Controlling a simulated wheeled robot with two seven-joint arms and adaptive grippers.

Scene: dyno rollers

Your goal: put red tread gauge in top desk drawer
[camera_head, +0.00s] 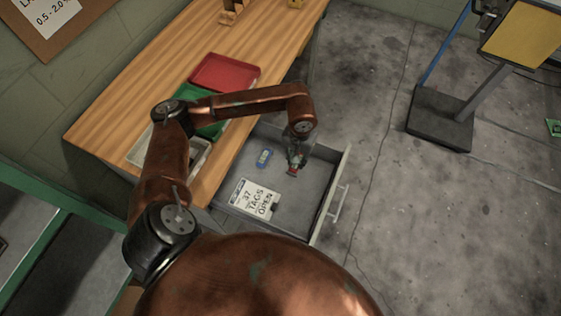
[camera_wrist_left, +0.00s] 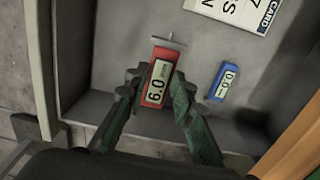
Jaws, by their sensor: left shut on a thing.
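The red tread gauge (camera_wrist_left: 157,80) has a display that seems to read 6.0. My left gripper (camera_wrist_left: 150,98) is shut on it, with one finger on each side, in the left wrist view. In the head view my left gripper (camera_head: 296,158) reaches over the open top desk drawer (camera_head: 300,212), and the red gauge (camera_head: 293,171) shows at its tips. The gauge is over the drawer's inside; I cannot tell whether it touches the floor of the drawer. My right gripper is not in view.
In the drawer lie a blue gauge (camera_head: 264,157) and a white card (camera_head: 253,199) with printed text. A red tray (camera_head: 225,72), a green tray (camera_head: 205,122) and a pale tray (camera_head: 192,158) sit on the wooden desk (camera_head: 140,95). The drawer floor right of the card is clear.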

